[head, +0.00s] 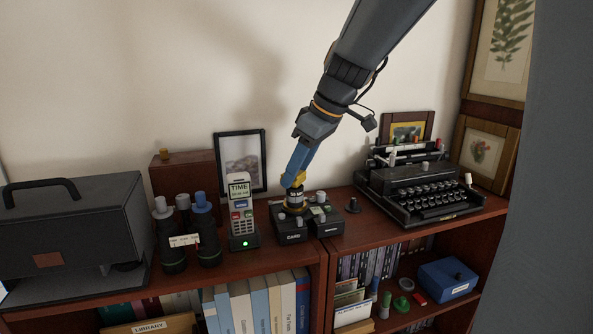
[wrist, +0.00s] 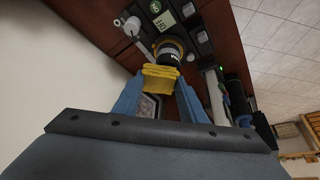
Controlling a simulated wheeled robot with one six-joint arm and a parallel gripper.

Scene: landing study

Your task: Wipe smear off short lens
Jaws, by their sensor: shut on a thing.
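My gripper (head: 298,178) points down at the shelf top and is shut on a folded yellow cloth (wrist: 160,78). The cloth also shows small in the head view (head: 289,181). Just under it stands a short dark lens (wrist: 168,52) with a pale marking and a yellowish ring, also seen in the head view (head: 295,198). In the wrist view the cloth overlaps the lens's near end; I cannot tell whether they touch. The lens stands at the black boxes. No smear is visible; the cloth and fingers hide part of the lens.
Black boxes marked CARD (head: 291,237) surround the lens. A phone (head: 242,215) and dark cylinders (head: 172,250) stand to the left, near a large grey case (head: 75,225). A typewriter (head: 420,190) is at right. A framed picture (head: 241,160) leans behind.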

